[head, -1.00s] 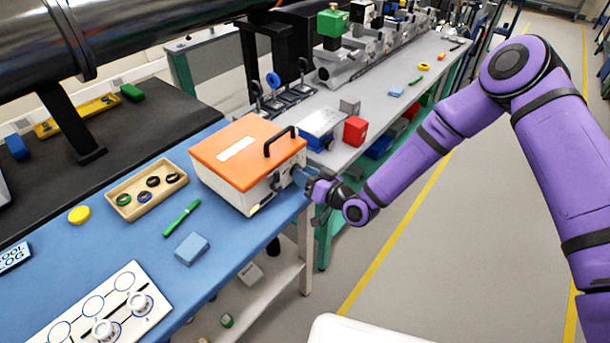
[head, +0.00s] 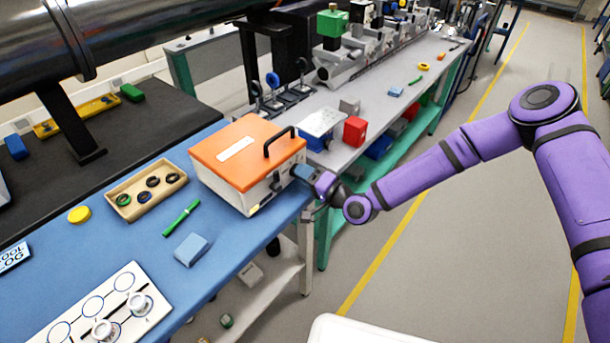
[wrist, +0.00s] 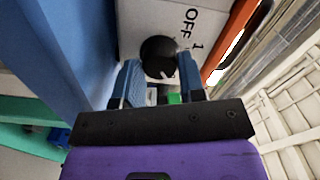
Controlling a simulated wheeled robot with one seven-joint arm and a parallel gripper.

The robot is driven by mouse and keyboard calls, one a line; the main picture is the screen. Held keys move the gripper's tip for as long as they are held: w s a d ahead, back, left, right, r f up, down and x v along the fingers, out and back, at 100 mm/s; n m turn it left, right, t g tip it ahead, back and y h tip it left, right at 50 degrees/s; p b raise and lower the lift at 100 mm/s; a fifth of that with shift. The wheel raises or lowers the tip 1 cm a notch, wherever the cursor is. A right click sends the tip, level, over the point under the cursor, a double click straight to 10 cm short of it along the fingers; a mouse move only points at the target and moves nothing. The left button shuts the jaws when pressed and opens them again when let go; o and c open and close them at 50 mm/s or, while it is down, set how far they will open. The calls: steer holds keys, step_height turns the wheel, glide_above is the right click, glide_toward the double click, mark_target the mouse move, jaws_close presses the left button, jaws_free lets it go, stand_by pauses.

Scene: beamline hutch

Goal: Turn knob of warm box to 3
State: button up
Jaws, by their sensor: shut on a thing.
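The warm box (head: 228,182) is a white case with an orange lid and a black handle, standing on the blue bench top near its right edge. Its round black knob (wrist: 159,58) shows in the wrist view, with a pale pointer mark and the labels "OFF" and "1" printed beside it. A "3" is not visible. My gripper (wrist: 165,74) has its two blue fingers closed on either side of the knob. In the head view my gripper (head: 303,174) is at the box's right face and hides the knob.
A wooden tray of rings (head: 127,208), a green marker (head: 181,217) and a blue block (head: 191,249) lie left of the box. A red cube (head: 354,131) stands on the grey bench behind. The floor aisle at right is clear.

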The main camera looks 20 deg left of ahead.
steer(key=shift+m, duration=0.5)
steer(key=shift+f, duration=0.1)
steer(key=o, duration=0.9)
steer(key=shift+o, duration=0.2)
steer(key=v, duration=1.1)
